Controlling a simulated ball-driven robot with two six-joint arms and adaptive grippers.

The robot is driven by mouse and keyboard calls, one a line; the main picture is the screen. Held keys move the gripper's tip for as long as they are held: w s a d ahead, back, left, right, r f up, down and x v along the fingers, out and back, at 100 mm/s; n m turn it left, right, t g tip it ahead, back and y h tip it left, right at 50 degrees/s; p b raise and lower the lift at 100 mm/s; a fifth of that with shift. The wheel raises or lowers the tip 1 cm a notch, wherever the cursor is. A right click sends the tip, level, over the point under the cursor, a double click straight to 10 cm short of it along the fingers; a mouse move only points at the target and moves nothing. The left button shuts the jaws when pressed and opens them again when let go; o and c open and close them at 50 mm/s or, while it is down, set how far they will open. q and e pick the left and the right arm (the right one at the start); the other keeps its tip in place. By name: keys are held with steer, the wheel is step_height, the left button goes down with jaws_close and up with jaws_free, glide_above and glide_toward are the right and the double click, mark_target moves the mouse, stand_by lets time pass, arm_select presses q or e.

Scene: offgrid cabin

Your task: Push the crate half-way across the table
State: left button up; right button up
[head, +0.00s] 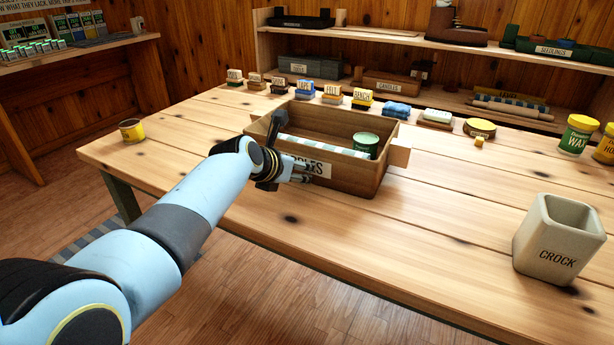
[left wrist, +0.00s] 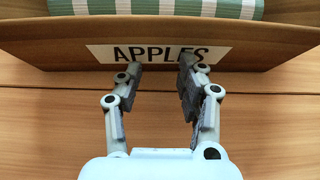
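My left gripper (head: 302,172) is at the crate's near wall, in front of the label. In the left wrist view its two fingertips (left wrist: 160,66) are apart with nothing between them, pointing at the wall (left wrist: 62,52). I cannot tell whether they touch it. My arm hides part of the crate's left end. My right gripper is not in view.
Several small labelled blocks (head: 305,90) stand in a row behind the crate. Bare table lies between crate and crock.

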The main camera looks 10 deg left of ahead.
mark_target(305, 157)
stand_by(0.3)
arm_select(q)
steer(key=shift+w+d+b, duration=0.25)
steer(key=shift+w+b, duration=0.15)
steer(key=shift+w, duration=0.2)
steer(key=shift+w+d+b, duration=0.25)
steer(key=shift+w+b, duration=0.1)
steer(key=shift+w, duration=0.2)
steer(key=shift+w+d+f+b, duration=0.1)
steer(key=shift+w+d+b, duration=0.2)
steer(key=shift+w+b, duration=0.5)
steer(key=shift+w+d+f+b, duration=0.1)
steer(key=shift+w+d+b, duration=0.2)
steer(key=shift+w+b, duration=0.45)
steer(key=shift+w+d+r, duration=0.1)
steer(key=shift+w+d, duration=0.05)
steer(key=shift+w, duration=0.35)
steer(key=shift+w+r, duration=0.1)
